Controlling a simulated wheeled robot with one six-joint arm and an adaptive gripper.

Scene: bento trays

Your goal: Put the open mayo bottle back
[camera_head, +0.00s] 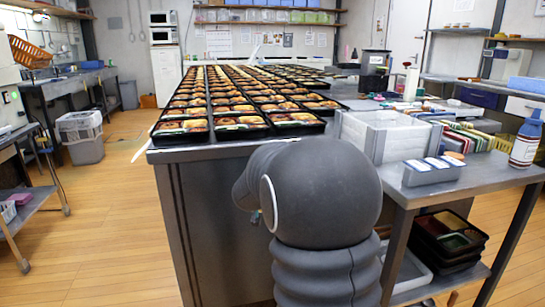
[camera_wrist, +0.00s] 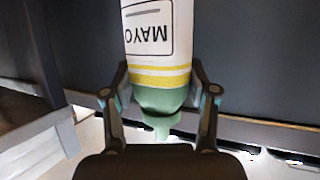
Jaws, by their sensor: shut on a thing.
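The mayo bottle (camera_wrist: 158,45) is white with a framed MAYO label, yellow bands and a green lower part that narrows to a nozzle. In the wrist view its label reads upside down and its nozzle points toward the bottom of the picture. My gripper (camera_wrist: 160,90) is shut on the bottle around its green and banded part, one finger on each side. The bottle's far end is cut off by the top edge.
The steel counter (camera_head: 172,140) carries several rows of filled black bento trays (camera_head: 185,133). A side table at right holds a grey box (camera_head: 358,137), a small bin (camera_head: 430,172) and a blue-capped bottle (camera_head: 524,143). Black trays (camera_head: 446,235) sit on its lower shelf.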

